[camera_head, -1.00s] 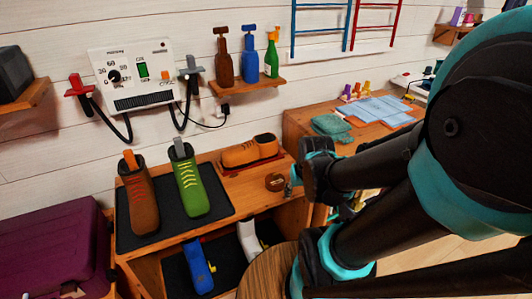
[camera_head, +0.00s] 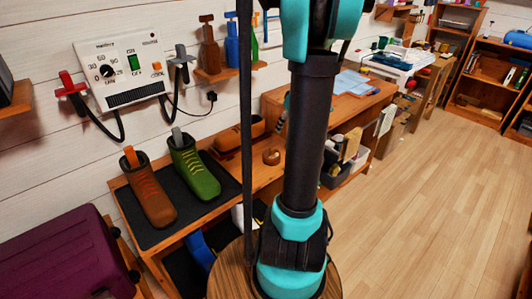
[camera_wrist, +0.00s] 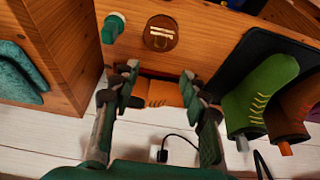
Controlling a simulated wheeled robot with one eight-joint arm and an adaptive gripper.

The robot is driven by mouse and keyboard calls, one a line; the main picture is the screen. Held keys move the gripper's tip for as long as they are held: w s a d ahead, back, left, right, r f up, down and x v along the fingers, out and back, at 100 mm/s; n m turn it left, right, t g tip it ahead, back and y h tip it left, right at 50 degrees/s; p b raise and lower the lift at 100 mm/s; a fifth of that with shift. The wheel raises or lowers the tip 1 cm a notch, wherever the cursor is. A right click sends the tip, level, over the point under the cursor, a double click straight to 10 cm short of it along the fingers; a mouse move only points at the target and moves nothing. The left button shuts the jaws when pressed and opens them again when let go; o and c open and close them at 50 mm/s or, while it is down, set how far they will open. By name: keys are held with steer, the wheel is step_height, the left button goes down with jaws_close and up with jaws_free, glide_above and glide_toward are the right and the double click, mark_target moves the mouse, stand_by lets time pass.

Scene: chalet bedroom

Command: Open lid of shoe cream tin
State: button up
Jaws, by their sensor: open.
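The shoe cream tin is a small round brown tin (camera_head: 271,156) on the wooden bench (camera_head: 221,205), right of the boots. In the wrist view the tin (camera_wrist: 160,33) lies at top centre, with a pale marking on its top. Its lid looks seated. My gripper (camera_wrist: 158,80) is open in the wrist view, fingers spread and empty. The tin is beyond the fingertips, apart from them. An orange shoe (camera_wrist: 164,93) shows between the fingers, in the background. In the head view my arm rises through the middle, and I cannot make out the gripper.
A brown boot (camera_head: 150,193) and a green boot (camera_head: 194,172) stand on a black mat. A small green-and-white object (camera_wrist: 113,27) is beside the tin. A wooden cabinet (camera_wrist: 62,45) adjoins the bench. A control box (camera_head: 124,70) hangs on the wall. The floor at right is clear.

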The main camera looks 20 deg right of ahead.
mark_target(273, 150)
steer(key=x, duration=1.7)
steer(key=shift+f, duration=0.2)
steer(key=shift+c, duration=0.6)
jaws_close()
